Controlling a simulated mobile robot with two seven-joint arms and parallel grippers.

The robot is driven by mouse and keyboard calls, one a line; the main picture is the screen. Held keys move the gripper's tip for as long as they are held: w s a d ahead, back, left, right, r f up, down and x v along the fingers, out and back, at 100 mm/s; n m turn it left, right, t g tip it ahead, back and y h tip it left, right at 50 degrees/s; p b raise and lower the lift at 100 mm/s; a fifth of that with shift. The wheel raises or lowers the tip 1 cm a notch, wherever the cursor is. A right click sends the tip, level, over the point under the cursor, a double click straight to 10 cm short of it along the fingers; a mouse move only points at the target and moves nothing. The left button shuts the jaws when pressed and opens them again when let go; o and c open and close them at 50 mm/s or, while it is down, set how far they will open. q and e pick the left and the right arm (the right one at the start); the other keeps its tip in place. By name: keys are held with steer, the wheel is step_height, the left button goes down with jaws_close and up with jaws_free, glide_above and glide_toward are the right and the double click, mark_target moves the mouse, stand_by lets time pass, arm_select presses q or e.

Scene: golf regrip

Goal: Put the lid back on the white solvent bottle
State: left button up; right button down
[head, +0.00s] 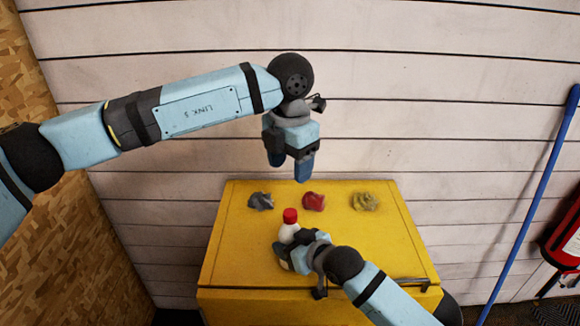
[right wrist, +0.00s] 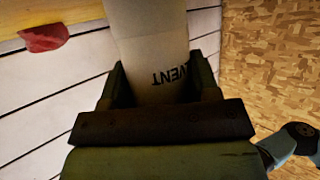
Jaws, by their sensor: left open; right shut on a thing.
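The white solvent bottle (head: 288,234) stands on the yellow cabinet top, and its lower part is hidden by my right gripper. The red lid (head: 290,215) sits at the top of the bottle; I cannot tell whether it is fully seated. My right gripper (head: 290,246) is shut on the bottle's body. In the right wrist view the bottle (right wrist: 150,40) shows between both fingers, with part of its printed label, and its ends are out of sight. My left gripper (head: 290,169) is open and empty, pointing down, above and apart from the lid.
A grey rag (head: 261,201), a red rag (head: 314,201) and a tan rag (head: 365,202) lie in a row along the back of the yellow cabinet (head: 385,245). A blue pole (head: 535,190) and a red extinguisher (head: 566,240) are at the right. The cabinet's right side is clear.

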steer(key=shift+c, duration=1.4)
jaws_free()
steer(key=v, duration=1.3)
steer(key=shift+s+d, duration=0.25)
steer(key=shift+s, duration=0.05)
steer(key=shift+r, duration=0.15)
